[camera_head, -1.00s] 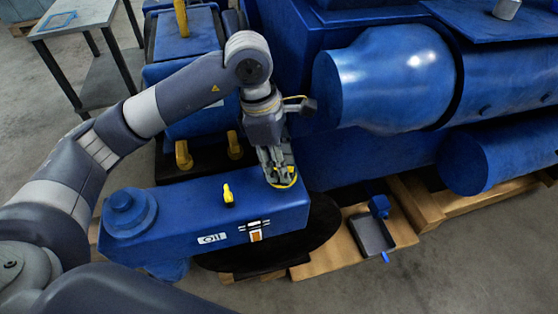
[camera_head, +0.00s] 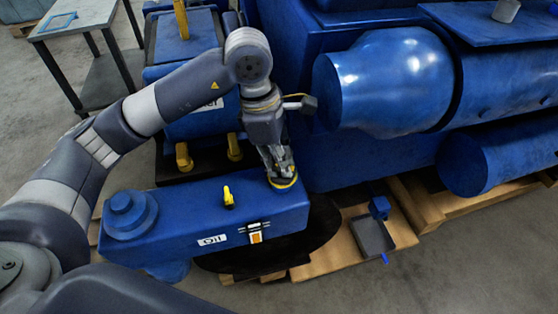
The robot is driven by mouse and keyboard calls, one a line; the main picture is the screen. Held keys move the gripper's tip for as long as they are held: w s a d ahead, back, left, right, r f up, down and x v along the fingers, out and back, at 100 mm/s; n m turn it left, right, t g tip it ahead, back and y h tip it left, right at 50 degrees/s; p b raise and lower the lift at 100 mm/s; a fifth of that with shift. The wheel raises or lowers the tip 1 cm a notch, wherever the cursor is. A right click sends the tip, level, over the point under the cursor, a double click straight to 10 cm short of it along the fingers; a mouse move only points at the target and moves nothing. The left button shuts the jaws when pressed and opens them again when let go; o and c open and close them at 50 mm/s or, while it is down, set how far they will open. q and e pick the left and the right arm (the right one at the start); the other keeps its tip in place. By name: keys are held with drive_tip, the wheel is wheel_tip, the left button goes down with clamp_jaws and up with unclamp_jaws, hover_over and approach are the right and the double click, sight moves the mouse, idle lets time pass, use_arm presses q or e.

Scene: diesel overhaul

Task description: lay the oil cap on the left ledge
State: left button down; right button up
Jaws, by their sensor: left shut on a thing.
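The oil cap (camera_head: 284,184) is a yellow disc, mostly hidden under my left gripper. It is at the right end of the top of the blue oil box (camera_head: 185,207), which bears an "Oil" label. My left gripper (camera_head: 281,174) points down and is shut on the cap. I cannot tell whether the cap is seated or just clear of the surface. My right gripper is not in view. I cannot tell for certain which surface is the left ledge.
A yellow handle (camera_head: 228,197) stands up from the oil box top, left of the cap. A round blue fitting (camera_head: 130,213) is at the box's left end. The large blue engine (camera_head: 400,80) is close on the right. A dark tray (camera_head: 372,236) lies on the wooden pallet.

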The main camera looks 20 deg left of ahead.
use_arm(q)
drive_tip(key=shift+s+r+p, duration=0.1)
drive_tip(key=shift+r+p, duration=0.5)
drive_tip(key=shift+r, duration=1.5)
drive_tip(key=shift+f, duration=0.1)
